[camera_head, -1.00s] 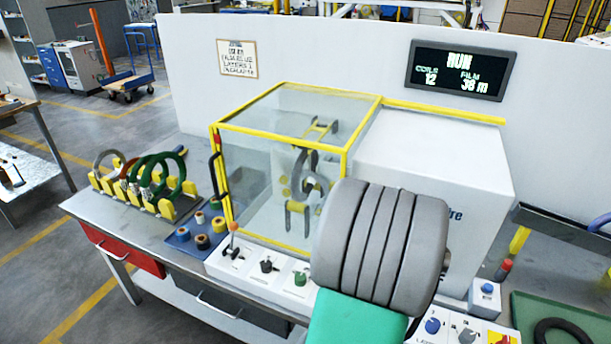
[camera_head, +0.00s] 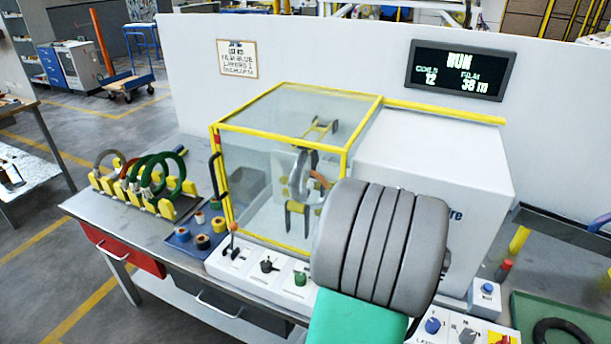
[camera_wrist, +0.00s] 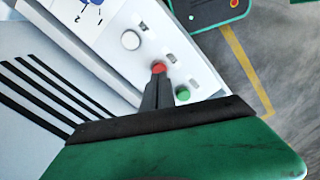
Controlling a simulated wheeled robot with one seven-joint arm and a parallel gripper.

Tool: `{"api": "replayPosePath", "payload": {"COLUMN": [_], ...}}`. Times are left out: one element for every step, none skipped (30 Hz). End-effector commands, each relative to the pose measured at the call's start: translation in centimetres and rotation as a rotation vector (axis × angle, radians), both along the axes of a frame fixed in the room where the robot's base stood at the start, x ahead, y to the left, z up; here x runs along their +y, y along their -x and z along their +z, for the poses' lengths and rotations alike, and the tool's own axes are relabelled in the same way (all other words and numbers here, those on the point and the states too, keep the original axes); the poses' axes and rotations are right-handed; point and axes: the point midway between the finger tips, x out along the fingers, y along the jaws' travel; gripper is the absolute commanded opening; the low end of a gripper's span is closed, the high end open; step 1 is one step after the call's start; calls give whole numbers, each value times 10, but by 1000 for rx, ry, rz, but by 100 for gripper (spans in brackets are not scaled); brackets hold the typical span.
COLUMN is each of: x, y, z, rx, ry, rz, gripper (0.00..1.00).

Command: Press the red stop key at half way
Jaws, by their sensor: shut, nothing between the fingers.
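In the wrist view the red stop key (camera_wrist: 159,68) sits on a pale panel, between a white key (camera_wrist: 130,40) and a green key (camera_wrist: 183,93). My gripper (camera_wrist: 157,78) is shut and empty, its fingertips at the near edge of the red key. I cannot tell whether they touch or press it. In the head view my arm hides the red key and the fingertips. The coil (camera_head: 302,172) is in the wrapping machine behind the clear, yellow-framed guard (camera_head: 270,135). The display (camera_head: 461,70) reads RUN, coils 12, film 38 m.
A rack (camera_head: 140,195) of coils and a blue tray (camera_head: 196,232) of rolls stand left of the machine. A lever and knobs (camera_head: 266,266) line the front panel. More knobs (camera_head: 433,325) and a green tray (camera_head: 520,305) are at lower right.

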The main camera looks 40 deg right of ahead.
Motion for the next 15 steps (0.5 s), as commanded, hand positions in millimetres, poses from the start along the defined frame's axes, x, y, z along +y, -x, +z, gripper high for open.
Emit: {"api": "replayPosePath", "payload": {"x": [0, 0, 0, 0, 0, 0, 0, 0, 0, 0, 0, 0, 0, 0, 0], "y": [0, 0, 0, 0, 0, 0, 0, 0, 0, 0, 0, 0, 0, 0, 0], "z": [0, 0, -1, -1, -2, -4, -5, -6, -8, -9, -10, -12, -13, -14, -16], "rx": [0, 0, 0, 0, 0, 0, 0, 0, 0, 0, 0, 0, 0, 0, 0], "ry": [0, 0, 0, 0, 0, 0, 0, 0, 0, 0, 0, 0, 0, 0, 0], "rz": [0, 0, 0, 0, 0, 0, 0, 0, 0, 0, 0, 0, 0, 0, 0], "gripper": [0, 0, 0, 0, 0, 0, 0, 0, 0, 0, 0, 0, 0, 0, 0]}}
